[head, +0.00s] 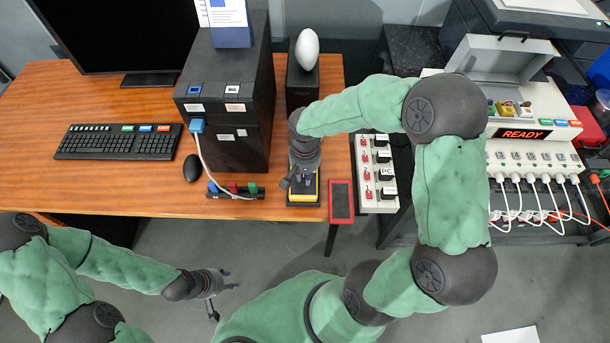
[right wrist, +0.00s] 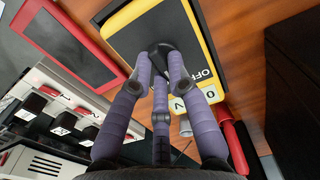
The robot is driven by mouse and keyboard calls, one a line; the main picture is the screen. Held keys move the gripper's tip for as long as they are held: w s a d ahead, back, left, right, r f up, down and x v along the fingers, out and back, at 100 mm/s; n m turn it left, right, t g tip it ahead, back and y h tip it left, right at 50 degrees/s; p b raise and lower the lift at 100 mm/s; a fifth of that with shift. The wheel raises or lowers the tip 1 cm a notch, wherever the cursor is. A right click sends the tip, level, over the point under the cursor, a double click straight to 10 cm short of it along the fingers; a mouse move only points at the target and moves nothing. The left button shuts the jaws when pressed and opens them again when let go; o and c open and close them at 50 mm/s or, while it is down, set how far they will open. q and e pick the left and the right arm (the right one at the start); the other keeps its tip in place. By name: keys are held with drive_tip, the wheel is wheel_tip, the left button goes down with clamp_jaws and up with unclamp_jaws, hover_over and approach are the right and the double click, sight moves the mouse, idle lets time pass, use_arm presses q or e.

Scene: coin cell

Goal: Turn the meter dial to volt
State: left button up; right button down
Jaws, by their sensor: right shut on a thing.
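The meter (head: 304,200) is a dark box with a yellow-bordered face near the table's front edge, mostly covered by my right gripper in the head view. In the right wrist view its grey face (right wrist: 128,33) with yellow border shows, with a partly hidden "OFF" label and a "0" label. My right gripper (right wrist: 160,68) points down at it, its purple fingers closed around the black dial (right wrist: 158,48). The dial's pointer is hidden, so its setting cannot be read. My left gripper (head: 232,279) is off the table's front edge, fingers spread and empty.
A red-framed dark panel (head: 341,201) lies just right of the meter. A rack with coloured plugs (head: 234,192) is to the left, before a black cabinet (head: 228,100). A white egg-shaped thing (head: 307,49) stands behind.

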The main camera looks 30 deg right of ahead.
idle(0.5)
drive_tip(key=c, duration=1.2)
unclamp_jaws()
wheel_tip(320, 180, up, 12)
drive_tip(key=shift+s+f, duration=0.1)
